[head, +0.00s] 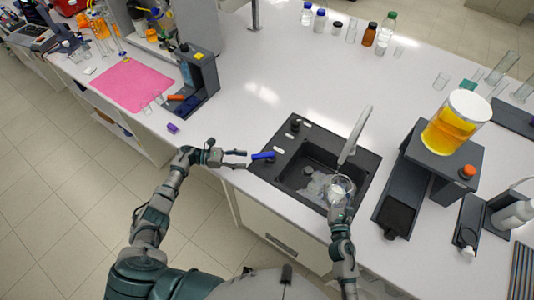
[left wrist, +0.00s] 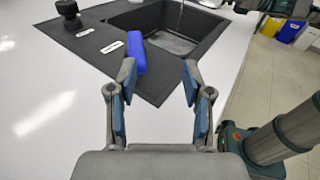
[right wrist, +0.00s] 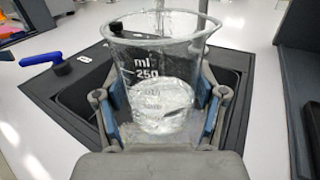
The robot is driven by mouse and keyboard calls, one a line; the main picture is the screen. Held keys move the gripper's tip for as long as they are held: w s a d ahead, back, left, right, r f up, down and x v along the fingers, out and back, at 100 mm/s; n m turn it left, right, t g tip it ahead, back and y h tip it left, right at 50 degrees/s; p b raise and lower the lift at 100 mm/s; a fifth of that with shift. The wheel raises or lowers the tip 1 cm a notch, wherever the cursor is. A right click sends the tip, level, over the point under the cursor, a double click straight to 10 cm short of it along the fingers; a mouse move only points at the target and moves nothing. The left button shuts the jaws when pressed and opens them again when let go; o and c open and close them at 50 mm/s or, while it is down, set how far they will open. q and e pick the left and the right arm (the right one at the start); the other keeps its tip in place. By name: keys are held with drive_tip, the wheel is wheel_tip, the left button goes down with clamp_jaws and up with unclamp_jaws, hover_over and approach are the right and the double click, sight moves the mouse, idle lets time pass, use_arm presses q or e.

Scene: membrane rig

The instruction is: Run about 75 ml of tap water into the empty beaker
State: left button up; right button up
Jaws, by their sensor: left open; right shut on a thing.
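A clear beaker (head: 341,187) is held upright in the sink under the tap (head: 353,137). My right gripper (right wrist: 160,100) is shut around it. In the right wrist view the beaker (right wrist: 130,58) has white ml marks, and clear water (right wrist: 165,100) stands in its lower part, below the 250 mark. A thin stream (left wrist: 181,14) seems to fall from the tap in the left wrist view. The blue lever (head: 263,155) sits at the sink's left edge and also shows in the left wrist view (left wrist: 137,52). My left gripper (head: 242,159) is open and empty, just left of the lever, its fingers apart from it.
The dark sink (head: 310,160) has a black knob (head: 295,123) on its rim. A stand with a yellow-filled vessel (head: 456,122) is to the right. Bottles (head: 370,35) stand at the back. A pink mat (head: 133,85) and grey rack (head: 200,78) lie left. The bench between is clear.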

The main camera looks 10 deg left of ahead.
use_arm(q)
drive_tip(key=d+r+m+g+y, duration=0.2)
drive_tip(key=d+r+g+y, duration=0.25)
drive_tip(key=d, duration=0.25)
wheel_tip(320, 180, up, 6)
drive_tip(key=n+y, duration=0.3)
drive_tip(key=y, duration=0.9)
hover_over(258, 155)
drive_tip(key=shift+t, duration=0.35)
wheel_tip(258, 155, down, 10)
drive_tip(key=shift+s, duration=0.1)
drive_tip(key=shift+d+f, duration=0.1)
drive_tip(key=shift+f, duration=0.4)
drive_tip(key=shift+c, duration=0.3)
clamp_jaws()
